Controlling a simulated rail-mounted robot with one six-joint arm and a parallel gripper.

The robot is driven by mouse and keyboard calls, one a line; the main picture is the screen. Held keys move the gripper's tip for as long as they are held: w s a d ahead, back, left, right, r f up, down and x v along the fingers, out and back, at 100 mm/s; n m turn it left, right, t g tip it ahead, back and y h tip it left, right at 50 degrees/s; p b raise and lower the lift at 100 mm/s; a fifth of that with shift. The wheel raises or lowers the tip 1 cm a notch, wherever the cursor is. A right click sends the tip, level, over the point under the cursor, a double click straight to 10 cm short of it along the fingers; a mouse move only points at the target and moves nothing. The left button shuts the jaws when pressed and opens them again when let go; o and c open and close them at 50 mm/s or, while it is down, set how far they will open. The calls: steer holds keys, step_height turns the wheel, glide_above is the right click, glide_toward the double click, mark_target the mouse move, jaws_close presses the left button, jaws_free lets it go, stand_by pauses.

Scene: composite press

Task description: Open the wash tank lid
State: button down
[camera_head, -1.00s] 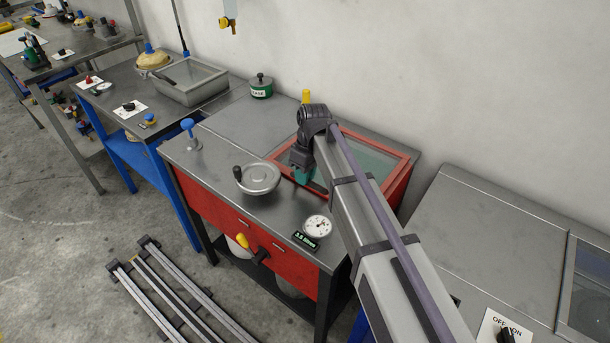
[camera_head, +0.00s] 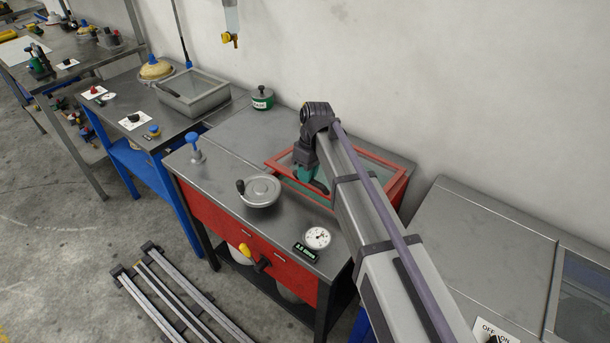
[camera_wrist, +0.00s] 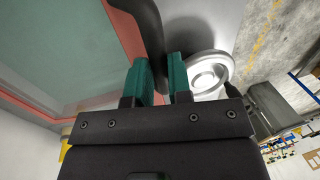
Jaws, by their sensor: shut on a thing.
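The wash tank lid (camera_head: 282,157) is a red-framed glass panel on the red tank bench (camera_head: 225,217). In the head view it looks slightly raised, with red edges showing beneath its frame. My gripper (camera_head: 307,174) is at the lid's front edge, with my arm hiding part of the lid. In the wrist view my gripper (camera_wrist: 160,62) has its teal fingers on either side of a dark curved handle (camera_wrist: 150,30) and is shut on it. The handle is beside the lid's red frame (camera_wrist: 126,35) and glass (camera_wrist: 60,45).
A silver handwheel (camera_head: 262,191), a dial gauge (camera_head: 317,238) and a blue knob (camera_head: 194,139) stand on the bench top. A green container (camera_head: 262,98) is at the back. A wall rises behind the bench. A grey bench (camera_head: 480,235) stands to the right.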

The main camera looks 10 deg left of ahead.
steer(key=w+d+r+p, duration=0.3)
steer(key=w+r+p, duration=0.2)
steer(key=r+p, duration=0.25)
steer(key=w+d+r+p, duration=0.2)
steer(key=w+r+p, duration=0.35)
steer(key=r, duration=0.25)
steer(key=w+d+r+p, duration=0.2)
steer(key=w+d+p, duration=0.1)
steer(key=w, duration=0.3)
steer(key=w+d+r+p, duration=0.2)
steer(key=w+d+r, duration=0.1)
steer(key=w, duration=0.3)
steer(key=shift+w+d+p, duration=0.3)
steer(key=shift+d+p, duration=0.1)
steer(key=shift+d, duration=0.45)
steer(key=c, duration=1.1)
jaws_free()
steer(key=shift+w+a, duration=0.1)
steer(key=shift+a, duration=0.05)
steer(key=shift+o, duration=0.2)
steer(key=shift+r, duration=0.1)
